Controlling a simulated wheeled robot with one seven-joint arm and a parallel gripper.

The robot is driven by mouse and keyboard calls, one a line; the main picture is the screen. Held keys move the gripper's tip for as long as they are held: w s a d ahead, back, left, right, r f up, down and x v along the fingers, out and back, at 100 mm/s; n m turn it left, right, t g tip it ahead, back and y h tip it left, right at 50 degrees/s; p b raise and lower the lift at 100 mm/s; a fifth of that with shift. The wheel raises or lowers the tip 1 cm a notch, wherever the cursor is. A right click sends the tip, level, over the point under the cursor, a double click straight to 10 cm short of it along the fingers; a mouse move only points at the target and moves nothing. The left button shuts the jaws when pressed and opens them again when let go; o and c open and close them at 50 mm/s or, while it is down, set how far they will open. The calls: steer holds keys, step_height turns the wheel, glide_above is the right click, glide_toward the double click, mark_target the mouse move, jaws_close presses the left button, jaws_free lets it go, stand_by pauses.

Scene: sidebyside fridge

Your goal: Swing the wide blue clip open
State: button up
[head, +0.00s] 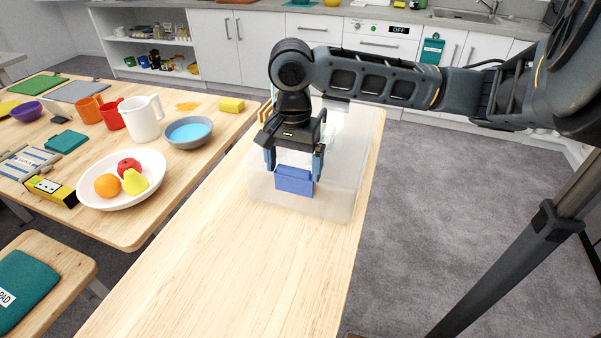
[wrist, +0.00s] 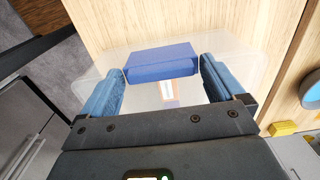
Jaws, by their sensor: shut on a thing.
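The wide blue clip (head: 294,181) is on the near end wall of a translucent box (head: 335,203) on the wooden table. My gripper (head: 294,171) points down at it from above, one blue finger at each end of the clip. It is shut on the clip. In the wrist view the clip (wrist: 162,62) lies between the two fingertips, its face tilted toward the camera. The finger contact points are partly hidden. Blurred brown and white contents show through the box.
The box's table (head: 230,270) is clear in front. A second table at left holds a white fruit bowl (head: 88,193), a grey bowl with blue inside (head: 188,144), a white jug (head: 145,130), mugs and a yellow sponge (head: 231,105). Grey floor (head: 440,230) is open at right.

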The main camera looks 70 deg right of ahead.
mark_target(293, 169)
steer(key=shift+a, duration=0.1)
steer(key=o, duration=0.4)
step_height(293, 169, up, 5)
steer(key=p, duration=0.4)
steer(key=shift+f+p, duration=0.1)
steer(key=shift+p, duration=0.25)
steer(key=shift+r+p, duration=0.45)
steer(key=shift+r, duration=0.65)
